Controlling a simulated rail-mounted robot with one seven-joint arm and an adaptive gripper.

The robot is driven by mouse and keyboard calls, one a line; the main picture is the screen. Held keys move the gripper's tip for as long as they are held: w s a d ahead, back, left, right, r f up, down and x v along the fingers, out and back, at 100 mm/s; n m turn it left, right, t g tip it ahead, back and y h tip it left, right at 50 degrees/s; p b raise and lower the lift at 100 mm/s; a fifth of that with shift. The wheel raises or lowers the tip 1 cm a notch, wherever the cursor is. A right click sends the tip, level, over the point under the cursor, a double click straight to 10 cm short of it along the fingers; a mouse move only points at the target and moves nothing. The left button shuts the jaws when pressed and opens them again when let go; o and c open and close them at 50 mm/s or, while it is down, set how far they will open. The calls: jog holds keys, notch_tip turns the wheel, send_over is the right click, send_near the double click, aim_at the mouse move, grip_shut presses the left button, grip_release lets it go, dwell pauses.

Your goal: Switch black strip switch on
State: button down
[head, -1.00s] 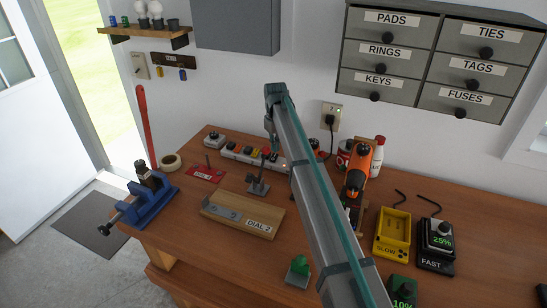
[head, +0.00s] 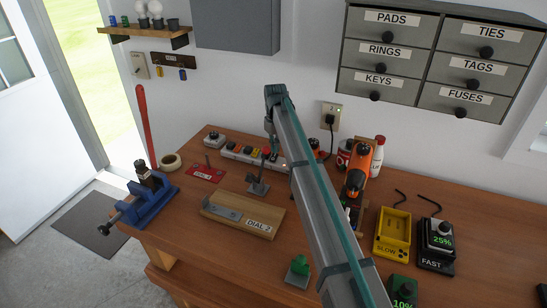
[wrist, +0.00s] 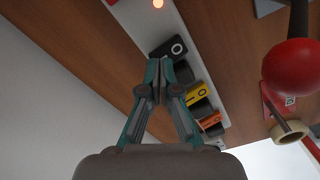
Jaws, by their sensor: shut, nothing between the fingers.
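The white power strip (head: 232,153) lies along the back of the wooden bench in the head view. The strip also shows in the wrist view (wrist: 150,18). Its black switch (wrist: 177,48) carries a white "O" and sits above the yellow switch (wrist: 195,93) and the orange switch (wrist: 209,121) in that picture. My gripper (wrist: 158,66) is shut and empty, with its fingertips at the lower left edge of the black switch. I cannot tell whether they touch it. My gripper also shows in the head view (head: 270,136), above the strip.
A red ball-shaped knob (wrist: 291,66) stands to the right in the wrist view. A tape roll (head: 171,161), a blue vise (head: 150,199), a wooden dial board (head: 235,216) and an orange drill (head: 358,176) are on the bench. The wall is close behind the strip.

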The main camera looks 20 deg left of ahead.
jog(key=shift+f+b, duration=0.3)
jog(key=shift+f, duration=0.7)
dwell(0.5)
jog(key=shift+r, duration=0.1)
jog(key=shift+r+p, duration=1.6)
jog(key=shift+r, duration=1.8)
